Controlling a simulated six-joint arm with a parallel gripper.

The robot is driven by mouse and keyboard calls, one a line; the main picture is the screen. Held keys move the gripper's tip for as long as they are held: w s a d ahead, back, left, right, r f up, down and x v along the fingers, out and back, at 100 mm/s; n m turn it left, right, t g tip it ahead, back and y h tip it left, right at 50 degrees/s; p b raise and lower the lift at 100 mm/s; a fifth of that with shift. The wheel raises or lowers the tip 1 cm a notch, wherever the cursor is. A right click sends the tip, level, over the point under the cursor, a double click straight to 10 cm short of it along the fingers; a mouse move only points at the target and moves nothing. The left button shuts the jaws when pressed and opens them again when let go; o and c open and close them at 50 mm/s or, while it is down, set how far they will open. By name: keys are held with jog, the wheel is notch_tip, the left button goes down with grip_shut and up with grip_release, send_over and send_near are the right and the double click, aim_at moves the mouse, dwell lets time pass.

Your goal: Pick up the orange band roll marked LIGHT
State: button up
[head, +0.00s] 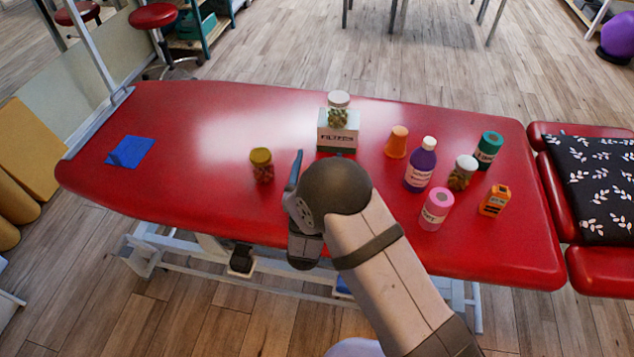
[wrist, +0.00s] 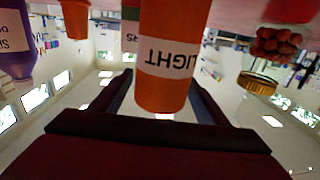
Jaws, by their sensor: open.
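The orange band roll marked LIGHT (wrist: 166,60) stands large in the wrist view, its label upside down because that picture is inverted. It is between the two spread fingers of my gripper (head: 297,212). The fingers are open, and I cannot tell whether either touches the roll. In the head view my gripper is low over the front middle of the red couch (head: 215,135), and my gripper and arm hide the roll.
A gold-lidded jar (head: 261,168) stands just left of my gripper. The FILTERS box (head: 338,133) with a jar (head: 338,108) on top is behind. Right stand an orange cup (head: 397,142), purple bottle (head: 420,168), pink roll (head: 436,210) and others. A blue cloth (head: 130,151) lies far left.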

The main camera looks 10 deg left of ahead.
jog(key=shift+w, duration=0.4)
grip_shut()
jog(key=shift+r, duration=0.15)
notch_tip(320, 180, up, 10)
dwell(0.7)
